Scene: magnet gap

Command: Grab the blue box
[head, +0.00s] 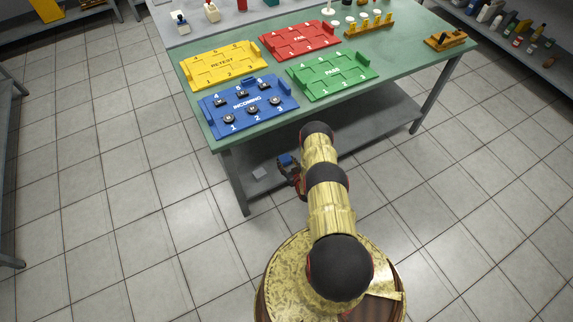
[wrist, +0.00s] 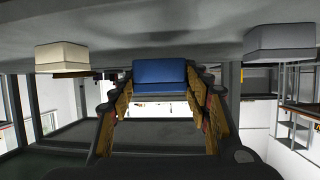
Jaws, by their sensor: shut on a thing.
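The blue box (wrist: 160,74) sits between the two fingers of my gripper (wrist: 164,88) in the wrist view, which looks upside down. The fingers are shut on it from both sides. In the head view the blue box (head: 285,159) shows just beyond my gripper (head: 288,170), at the front edge of the lower shelf (head: 300,142) under the green table. I cannot tell whether the box touches the shelf or is slightly above it. My arm hides part of the shelf in the head view.
A cream box (wrist: 62,56) and a grey box (wrist: 279,42) rest on the shelf, one on each side of the blue box. The green tabletop (head: 400,75) above holds blue, yellow, red and green trays. Table legs stand at the corners. The tiled floor in front is clear.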

